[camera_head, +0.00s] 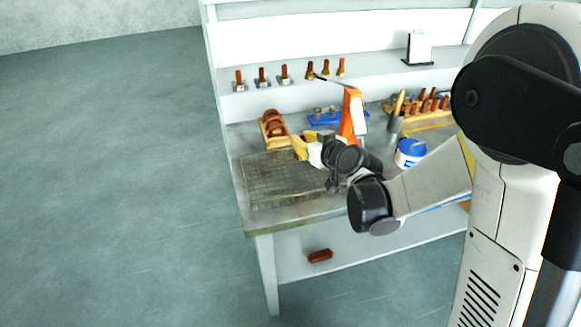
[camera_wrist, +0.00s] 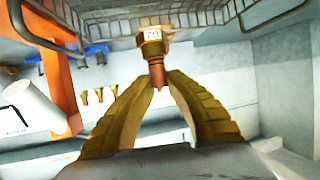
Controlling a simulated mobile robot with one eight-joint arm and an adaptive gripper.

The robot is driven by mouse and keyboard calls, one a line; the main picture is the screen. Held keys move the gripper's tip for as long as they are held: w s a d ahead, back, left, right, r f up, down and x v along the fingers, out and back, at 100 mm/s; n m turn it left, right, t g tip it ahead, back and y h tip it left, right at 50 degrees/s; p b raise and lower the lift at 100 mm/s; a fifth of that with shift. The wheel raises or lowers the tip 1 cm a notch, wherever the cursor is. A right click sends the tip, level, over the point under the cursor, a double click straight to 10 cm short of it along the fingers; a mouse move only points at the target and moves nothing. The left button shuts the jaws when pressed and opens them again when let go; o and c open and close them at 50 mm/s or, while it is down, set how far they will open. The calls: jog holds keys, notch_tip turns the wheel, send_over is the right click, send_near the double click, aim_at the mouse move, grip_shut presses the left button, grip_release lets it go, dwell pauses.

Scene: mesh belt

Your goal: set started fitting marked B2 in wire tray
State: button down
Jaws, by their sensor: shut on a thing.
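In the wrist view a brass fitting (camera_wrist: 154,46) with a copper stub is held by the stub between the yellow fingertips of my gripper (camera_wrist: 157,88). A white label on the fitting bears a marking that I cannot read surely. In the head view my gripper (camera_head: 299,147) is above the back right part of the wire tray (camera_head: 270,182), and the held fitting is not clear there. The wire tray lies at the bench's front left; its mesh also shows at the top of the wrist view (camera_wrist: 255,15). I cannot tell whether the fitting touches it.
A wooden holder with copper bends (camera_head: 272,128) stands just behind the tray. An orange stand (camera_head: 352,115) and a blue tray (camera_head: 322,119) are close behind my gripper. A white-and-blue tub (camera_head: 410,153) stands to the right. Several fittings (camera_head: 262,77) line the shelf.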

jog(key=shift+s+a+f+b, duration=0.35)
jog(key=shift+a+f+b, duration=0.1)
jog(key=shift+f, duration=0.55)
jog(key=shift+s+a+f+b, duration=0.4)
jog(key=shift+a+f+b, duration=0.1)
jog(key=shift+f, duration=0.55)
jog(key=shift+s+a+f+b, duration=0.35)
jog(key=shift+a+f+b, duration=0.1)
jog(key=shift+f, duration=0.55)
jog(key=shift+f, duration=0.1)
jog(key=c, duration=1.5)
grip_release()
jog(key=shift+o, duration=0.2)
